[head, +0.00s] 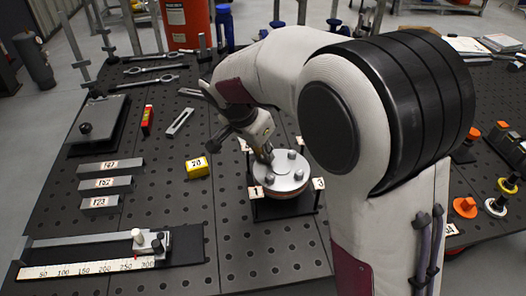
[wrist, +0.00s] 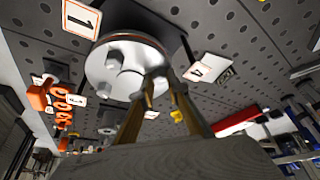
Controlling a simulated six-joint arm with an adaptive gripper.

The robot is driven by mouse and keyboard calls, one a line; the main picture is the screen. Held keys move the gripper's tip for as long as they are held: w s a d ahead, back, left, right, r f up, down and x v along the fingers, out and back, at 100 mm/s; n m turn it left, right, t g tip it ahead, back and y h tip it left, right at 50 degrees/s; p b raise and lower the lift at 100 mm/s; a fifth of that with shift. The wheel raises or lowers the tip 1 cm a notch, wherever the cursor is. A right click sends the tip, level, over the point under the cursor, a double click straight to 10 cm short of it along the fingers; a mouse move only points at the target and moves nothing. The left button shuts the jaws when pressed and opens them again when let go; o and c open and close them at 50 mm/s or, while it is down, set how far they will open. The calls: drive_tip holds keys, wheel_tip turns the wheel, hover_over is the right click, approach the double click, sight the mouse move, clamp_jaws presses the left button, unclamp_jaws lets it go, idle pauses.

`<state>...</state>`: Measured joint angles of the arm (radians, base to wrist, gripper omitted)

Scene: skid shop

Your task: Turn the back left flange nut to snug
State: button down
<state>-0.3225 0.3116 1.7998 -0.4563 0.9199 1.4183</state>
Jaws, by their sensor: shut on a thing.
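The round metal flange (head: 284,190) sits on a dark base on the perforated table, with nuts on its top face. It fills the upper middle of the wrist view (wrist: 98,73). My gripper (head: 264,158) reaches down to the flange's back left, and its fingers (wrist: 162,84) are shut on the back left flange nut, which they mostly hide. Two other nuts stand clear in the wrist view, one (wrist: 112,53) above the other (wrist: 106,89). In the head view, the front left nut (head: 270,180) and front right nut (head: 299,175) show.
Numbered tags 1 (head: 256,192) and 3 (head: 318,184) stand close around the flange. A yellow block (head: 197,167) and grey bars (head: 105,184) lie to the left. A ruler fixture (head: 100,262) lies at the front left. Orange parts (head: 465,206) are at the right.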

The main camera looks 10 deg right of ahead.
drive_tip(key=c, duration=2)
unclamp_jaws()
drive_tip(key=shift+r, duration=0.15)
drive_tip(key=shift+o, duration=0.2)
drive_tip(key=shift+s+n, duration=0.1)
drive_tip(key=shift+n, duration=0.4)
drive_tip(key=shift+d+f+n+t+y, duration=0.1)
drive_tip(key=shift+n+t+y, duration=0.2)
drive_tip(key=shift+n, duration=0.5)
drive_tip(key=shift+d+f+n+t+y, duration=0.1)
drive_tip(key=shift+n+t+y, duration=0.15)
drive_tip(key=shift+n, duration=0.55)
drive_tip(key=shift+s+d+n+y, duration=0.1)
drive_tip(key=shift+n+y, duration=0.65)
drive_tip(key=shift+n, duration=1.25)
drive_tip(key=shift+d+n+t+y, duration=0.2)
drive_tip(key=shift+n+y, duration=0.5)
drive_tip(key=shift+n, duration=1)
drive_tip(key=shift+d+r+n+y, duration=0.1)
drive_tip(key=shift+n+y, duration=0.6)
drive_tip(key=shift+n, duration=1.3)
